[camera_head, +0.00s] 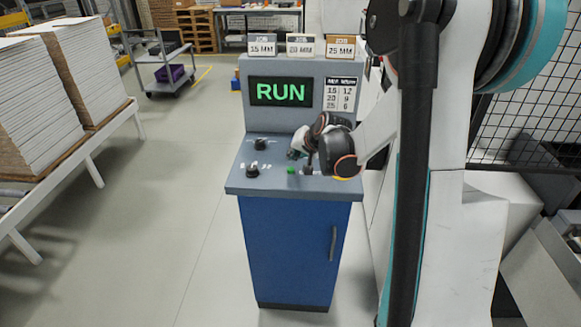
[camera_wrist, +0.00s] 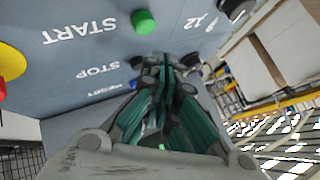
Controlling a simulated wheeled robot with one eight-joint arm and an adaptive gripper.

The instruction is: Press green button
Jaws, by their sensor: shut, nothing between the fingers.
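The green button (camera_head: 291,170) is on the sloped top of the grey and blue console (camera_head: 290,250), near its front edge. In the wrist view the green button (camera_wrist: 144,22) stands up from the panel near the START label, beyond my fingertips and slightly left of them. My gripper (camera_head: 294,154) is over the panel, just above the button in the head view. In the wrist view my gripper (camera_wrist: 164,62) is shut and empty, its tips close to the panel; I cannot tell whether they touch it. The console's screen (camera_head: 281,92) reads RUN.
Dark knobs (camera_head: 252,170) sit left of the button. In the wrist view a black button (camera_wrist: 137,62) is by the STOP label, and a yellow disc (camera_wrist: 12,62) with red is at the left edge. Stacked boards (camera_head: 45,100) stand at left; the floor between is clear.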

